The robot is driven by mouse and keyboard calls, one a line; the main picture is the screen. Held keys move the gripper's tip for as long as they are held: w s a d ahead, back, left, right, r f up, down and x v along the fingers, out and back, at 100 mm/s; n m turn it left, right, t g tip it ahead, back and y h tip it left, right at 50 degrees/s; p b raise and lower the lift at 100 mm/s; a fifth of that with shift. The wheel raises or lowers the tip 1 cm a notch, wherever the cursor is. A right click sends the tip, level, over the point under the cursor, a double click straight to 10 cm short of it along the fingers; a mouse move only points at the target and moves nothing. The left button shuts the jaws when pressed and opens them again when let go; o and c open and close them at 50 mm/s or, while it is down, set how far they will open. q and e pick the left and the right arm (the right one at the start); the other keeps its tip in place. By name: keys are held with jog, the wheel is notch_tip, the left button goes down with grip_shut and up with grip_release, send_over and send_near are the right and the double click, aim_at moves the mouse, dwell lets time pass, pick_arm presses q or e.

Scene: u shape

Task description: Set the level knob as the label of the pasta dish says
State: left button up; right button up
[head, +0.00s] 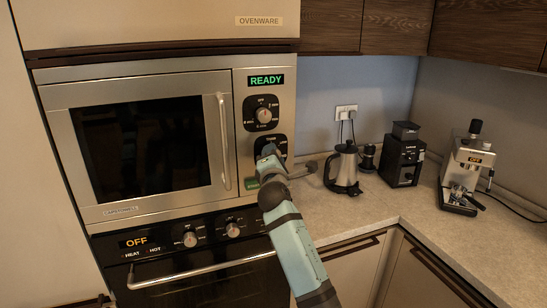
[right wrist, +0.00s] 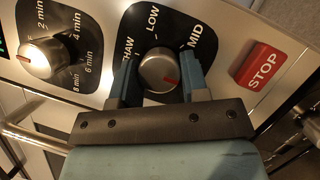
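The level knob (right wrist: 158,70) is a round silver knob with a red mark, on a black dial plate (right wrist: 165,22) lettered THAW, LOW and MID. Its red mark points to the lower right in the right wrist view, away from those three words. My right gripper (right wrist: 160,78) has one finger on each side of the knob, close against it, and appears shut on it. In the head view my right gripper (head: 268,152) covers most of this lower dial. No pasta dish or label of it shows. My left gripper is not in view.
The timer knob (head: 264,115) sits above, under a green READY display (head: 266,81). A red STOP button (right wrist: 262,66) is beside the level dial. The microwave door handle (head: 223,141) stands out to the left. A kettle (head: 343,168) and grinder (head: 402,155) stand on the counter.

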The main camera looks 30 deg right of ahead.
jog(key=o, duration=0.3)
jog(key=shift+o, duration=0.2)
jog(key=b+v, duration=0.2)
jog(key=v, duration=1.2)
jog(key=shift+b, duration=0.3)
jog(key=shift+w+r, duration=0.1)
